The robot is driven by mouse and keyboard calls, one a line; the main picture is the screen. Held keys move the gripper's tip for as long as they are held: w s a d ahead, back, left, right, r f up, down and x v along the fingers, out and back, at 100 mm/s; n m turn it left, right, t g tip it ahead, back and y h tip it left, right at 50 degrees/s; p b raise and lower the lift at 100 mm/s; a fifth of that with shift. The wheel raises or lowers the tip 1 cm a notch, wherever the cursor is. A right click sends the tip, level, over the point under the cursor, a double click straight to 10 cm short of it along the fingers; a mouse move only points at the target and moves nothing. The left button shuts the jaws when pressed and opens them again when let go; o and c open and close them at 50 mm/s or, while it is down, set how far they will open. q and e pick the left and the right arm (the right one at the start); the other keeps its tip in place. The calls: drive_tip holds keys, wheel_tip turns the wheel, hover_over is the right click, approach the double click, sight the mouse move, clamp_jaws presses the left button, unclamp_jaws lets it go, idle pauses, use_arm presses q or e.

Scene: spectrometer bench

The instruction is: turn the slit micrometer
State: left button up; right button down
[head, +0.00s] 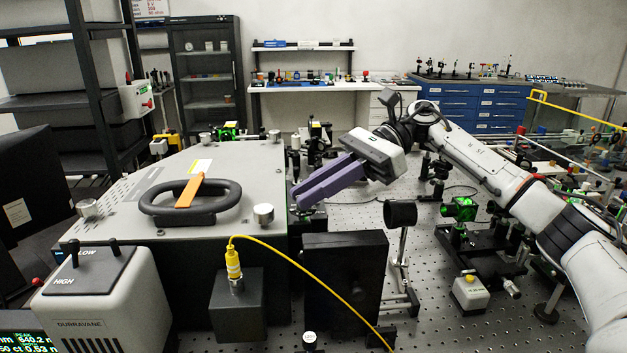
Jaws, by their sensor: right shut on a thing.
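The spectrometer (120,195) is the large grey-topped box on the left, with a black handle ring and an orange lever on its lid. My right gripper (298,195) reaches in from the right at the spectrometer's right side. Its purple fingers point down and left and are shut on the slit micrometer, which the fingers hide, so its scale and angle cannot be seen. My left gripper is not in view.
A black upright box (345,285) stands in front of the fingers, with a round black lens mount (400,213) beside it. A yellow cable (310,279) runs from a dark box (238,308) across the front. Optics stand on the perforated bench at right.

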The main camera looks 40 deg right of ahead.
drive_tip(key=shift+w+r+n+g+p, duration=0.15)
drive_tip(key=shift+n+g+p, duration=0.25)
drive_tip(key=shift+n+g, duration=0.25)
drive_tip(key=shift+f+g, duration=0.2)
drive_tip(key=shift+g, duration=0.05)
drive_tip(key=c, duration=1.7)
unclamp_jaws()
drive_tip(key=shift+v, duration=5.15)
